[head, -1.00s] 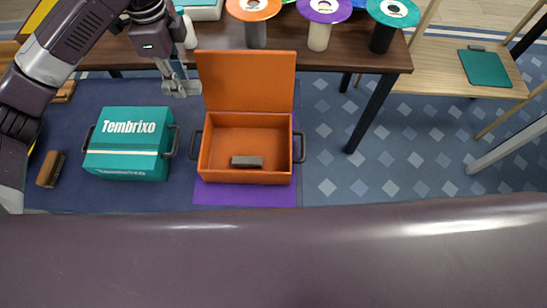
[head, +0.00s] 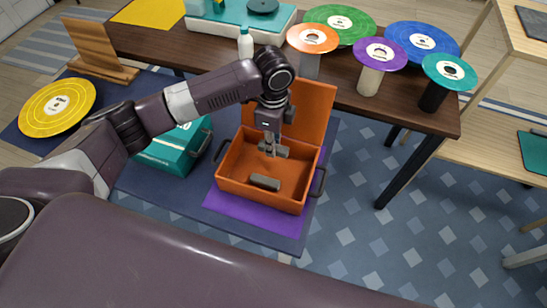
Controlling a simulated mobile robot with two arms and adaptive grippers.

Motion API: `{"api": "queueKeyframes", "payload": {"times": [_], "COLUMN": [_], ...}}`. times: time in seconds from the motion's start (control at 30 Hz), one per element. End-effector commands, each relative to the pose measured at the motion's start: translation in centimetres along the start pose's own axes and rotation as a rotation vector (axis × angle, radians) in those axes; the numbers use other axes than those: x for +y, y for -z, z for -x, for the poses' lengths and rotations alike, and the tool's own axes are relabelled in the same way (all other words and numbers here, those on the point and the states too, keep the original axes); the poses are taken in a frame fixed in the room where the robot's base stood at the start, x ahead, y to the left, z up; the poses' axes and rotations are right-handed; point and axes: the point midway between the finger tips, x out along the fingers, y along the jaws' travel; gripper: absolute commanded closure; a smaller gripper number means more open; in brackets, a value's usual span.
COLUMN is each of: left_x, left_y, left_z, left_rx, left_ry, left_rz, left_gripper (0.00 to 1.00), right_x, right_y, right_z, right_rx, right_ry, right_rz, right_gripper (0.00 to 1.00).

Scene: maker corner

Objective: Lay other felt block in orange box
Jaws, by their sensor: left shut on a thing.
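The orange box (head: 226,178) stands open on the floor mat with its lid raised at the back. A grey felt block (head: 265,183) lies inside on its floor, near the front wall. My left gripper (head: 270,148) points down over the back part of the box's inside. It is shut on the other felt block (head: 281,151), which is grey and partly hidden by the fingers. I cannot tell whether this block touches the box floor. My right gripper is not in view.
A teal box (head: 168,158) stands left of the orange box, partly behind my arm. A purple mat (head: 257,217) lies under the orange box. Behind is a dark table (head: 345,98) with coloured discs on stands and a white bottle (head: 245,43). Patterned floor is free at right.

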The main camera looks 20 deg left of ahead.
Motion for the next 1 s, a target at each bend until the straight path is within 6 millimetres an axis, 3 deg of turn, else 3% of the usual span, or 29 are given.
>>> {"api": "queueKeyframes", "payload": {"times": [0.1, 0.27, 0.5, 0.97, 1.0], "left_x": [0.1, 0.0, 0.1, 0.0, 0.0], "left_y": [0.0, 0.0, 0.0, 0.0, 0.0], "left_z": [-2.0, -3.3, -6.7, -7.6, -7.5], "left_rx": [-0.001, 0.0, 0.0, 0.0, 0.0], "left_ry": [-0.002, -0.001, -0.001, 0.0, 0.001], "left_rz": [0.001, 0.001, 0.001, 0.0, 0.0], "left_gripper": [0.93, 0.93, 0.93, 0.93, 0.76], "right_x": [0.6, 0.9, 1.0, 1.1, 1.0], "right_y": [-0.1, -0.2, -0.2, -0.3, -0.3], "right_z": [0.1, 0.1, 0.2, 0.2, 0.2], "right_rx": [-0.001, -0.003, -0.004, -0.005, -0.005], "right_ry": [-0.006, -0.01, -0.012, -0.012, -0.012], "right_rz": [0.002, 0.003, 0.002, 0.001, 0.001], "right_gripper": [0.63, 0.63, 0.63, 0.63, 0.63]}}
